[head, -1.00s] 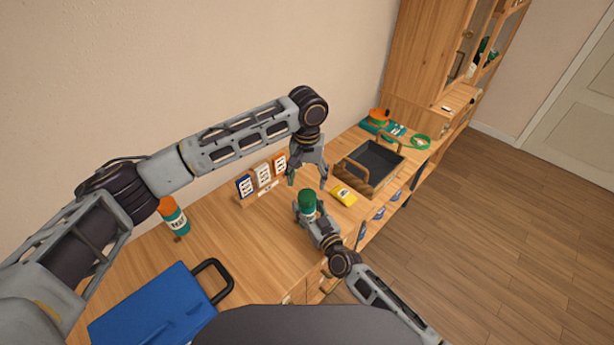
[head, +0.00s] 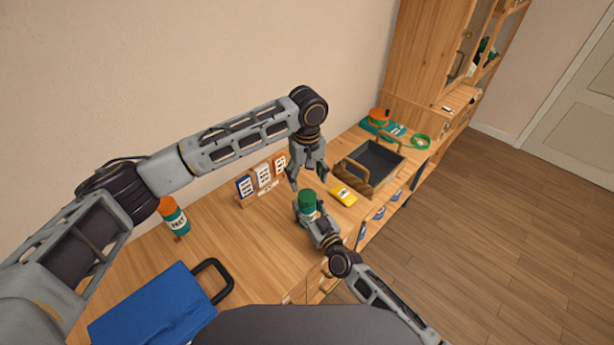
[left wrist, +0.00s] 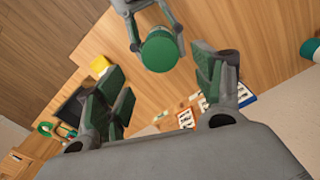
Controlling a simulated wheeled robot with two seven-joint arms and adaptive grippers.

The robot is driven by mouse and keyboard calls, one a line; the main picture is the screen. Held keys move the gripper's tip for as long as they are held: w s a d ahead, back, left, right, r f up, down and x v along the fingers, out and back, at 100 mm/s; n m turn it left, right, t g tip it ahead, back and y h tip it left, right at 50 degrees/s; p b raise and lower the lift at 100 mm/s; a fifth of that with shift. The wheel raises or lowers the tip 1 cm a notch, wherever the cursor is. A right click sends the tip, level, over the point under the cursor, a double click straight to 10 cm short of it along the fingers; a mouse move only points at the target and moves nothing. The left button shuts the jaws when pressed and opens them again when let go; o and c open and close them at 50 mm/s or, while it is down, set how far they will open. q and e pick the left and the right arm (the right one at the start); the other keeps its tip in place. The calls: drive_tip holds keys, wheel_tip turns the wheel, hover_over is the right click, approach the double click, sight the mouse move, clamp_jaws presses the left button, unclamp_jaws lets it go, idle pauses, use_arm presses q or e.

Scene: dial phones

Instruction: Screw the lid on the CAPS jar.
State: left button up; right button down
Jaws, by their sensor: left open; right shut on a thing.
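A jar with a green lid (head: 307,198) stands upright in my right gripper (head: 309,215), which is shut around its body. Its label is hidden. In the left wrist view the lid shows as a round green disc (left wrist: 159,52) between the fingers of my right gripper; whether it is tight cannot be told. My left gripper (head: 308,177) is open and empty, pointing down just above and behind the lid, apart from it. Its green-padded fingers (left wrist: 165,88) are spread wide in the left wrist view.
A rack of labelled cards (head: 264,178) stands behind the jar. A yellow object (head: 342,194) and a dark tray with wooden ends (head: 377,157) lie to the right. An orange-lidded jar (head: 173,216) and a blue case (head: 155,305) are at left. The wooden worktop (head: 235,235) is clear between.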

sight(307, 195)
use_arm(q)
drive_tip(key=shift+f, duration=0.15)
drive_tip(key=shift+f, duration=3.85)
drive_tip(key=c, duration=1.1)
